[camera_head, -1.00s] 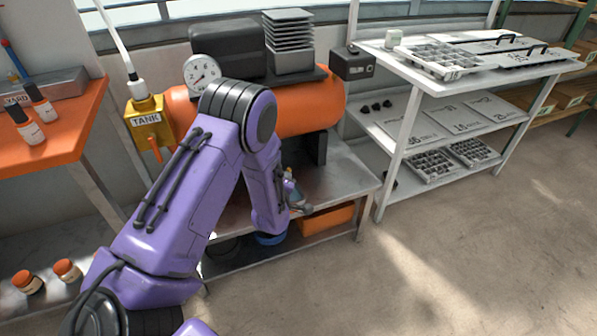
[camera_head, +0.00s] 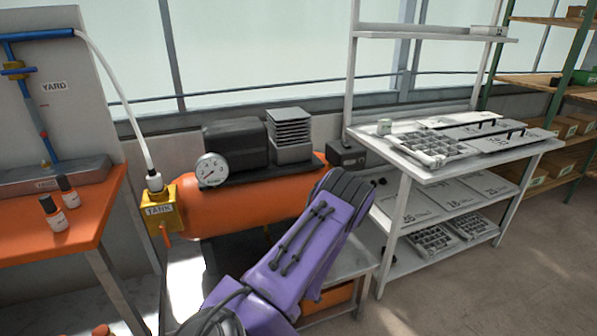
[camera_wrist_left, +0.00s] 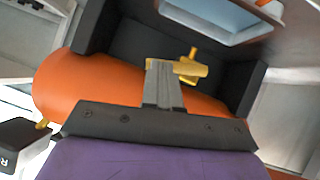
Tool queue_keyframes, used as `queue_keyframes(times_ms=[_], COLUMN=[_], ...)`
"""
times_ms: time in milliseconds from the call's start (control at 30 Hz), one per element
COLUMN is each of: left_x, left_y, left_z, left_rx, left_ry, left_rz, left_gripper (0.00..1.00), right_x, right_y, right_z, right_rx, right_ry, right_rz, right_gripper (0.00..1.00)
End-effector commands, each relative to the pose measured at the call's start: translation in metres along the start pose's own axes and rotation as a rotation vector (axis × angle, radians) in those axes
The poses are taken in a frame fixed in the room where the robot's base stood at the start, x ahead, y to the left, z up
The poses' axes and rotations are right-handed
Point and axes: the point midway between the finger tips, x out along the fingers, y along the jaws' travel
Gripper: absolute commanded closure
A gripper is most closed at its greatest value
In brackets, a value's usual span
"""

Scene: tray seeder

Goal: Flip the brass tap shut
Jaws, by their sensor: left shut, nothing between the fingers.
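The brass tap (camera_wrist_left: 190,68) shows in the left wrist view against the dark stand beside the orange tank (camera_wrist_left: 60,88). Its small lever (camera_wrist_left: 194,52) points up in the picture. My left gripper (camera_wrist_left: 163,68) is shut and empty, its fingertips overlapping part of the tap. I cannot tell whether they touch it. In the head view the orange tank (camera_head: 250,205) lies on the bench, and my purple left arm covers its lower right. My left gripper and this tap are hidden there. My right gripper is in neither view.
A brass block marked TANK (camera_head: 160,210) with an orange lever (camera_head: 165,237) sits at the tank's left end. A gauge (camera_head: 211,170) faces out above it. An orange table (camera_head: 60,225) stands left, a white shelf rack (camera_head: 405,180) right. Open floor lies front right.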

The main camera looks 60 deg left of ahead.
Motion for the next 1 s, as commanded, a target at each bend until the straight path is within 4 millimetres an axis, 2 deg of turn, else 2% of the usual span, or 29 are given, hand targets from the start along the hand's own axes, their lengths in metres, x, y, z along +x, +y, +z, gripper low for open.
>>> queue_keyframes(times_ms=[800, 900, 1000], left_x=[0.001, -0.006, -0.023], left_y=[-0.013, -0.012, -0.009], left_z=[0.005, 0.003, 0.000], left_rx=[0.001, 0.001, 0.002], left_ry=[-0.001, -0.003, -0.003], left_rz=[0.005, 0.005, 0.006], left_gripper=[1.00, 1.00, 1.00], right_x=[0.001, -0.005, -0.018], right_y=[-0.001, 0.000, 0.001], right_z=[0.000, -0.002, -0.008], right_rx=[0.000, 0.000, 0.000], right_ry=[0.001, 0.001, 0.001], right_rz=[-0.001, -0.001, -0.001], right_gripper=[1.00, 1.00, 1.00])
